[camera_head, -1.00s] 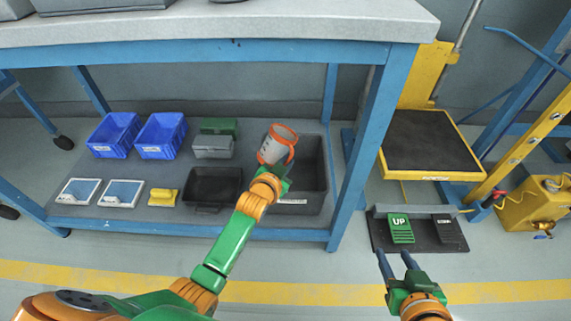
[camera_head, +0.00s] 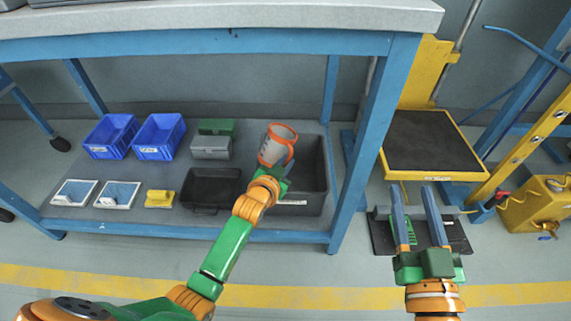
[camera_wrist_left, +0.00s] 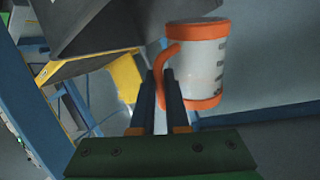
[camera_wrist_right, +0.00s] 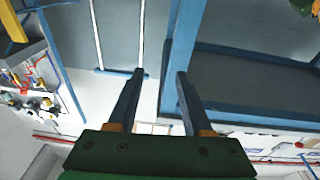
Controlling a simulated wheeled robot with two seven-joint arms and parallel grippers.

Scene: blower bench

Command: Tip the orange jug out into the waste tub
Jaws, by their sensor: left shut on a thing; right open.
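The jug (camera_head: 276,147) has a pale body with orange rim, base and handle. My left gripper (camera_head: 283,171) is shut on its handle; the left wrist view shows the fingers (camera_wrist_left: 166,85) at the handle of the jug (camera_wrist_left: 200,62). In the head view the jug leans a little, with its mouth up and right, at the left side of the dark grey waste tub (camera_head: 302,207). Whether anything is inside the jug cannot be told. The jug and my gripper hide part of the tub. My right gripper (camera_head: 414,190) is open and empty, in front of the lift.
The lower shelf also holds two blue bins (camera_head: 160,136), grey and green boxes (camera_head: 211,147), a black tray (camera_head: 210,188), a yellow item (camera_head: 159,198) and blue-white pads (camera_head: 117,195). A blue leg (camera_head: 375,130) stands right of the tub.

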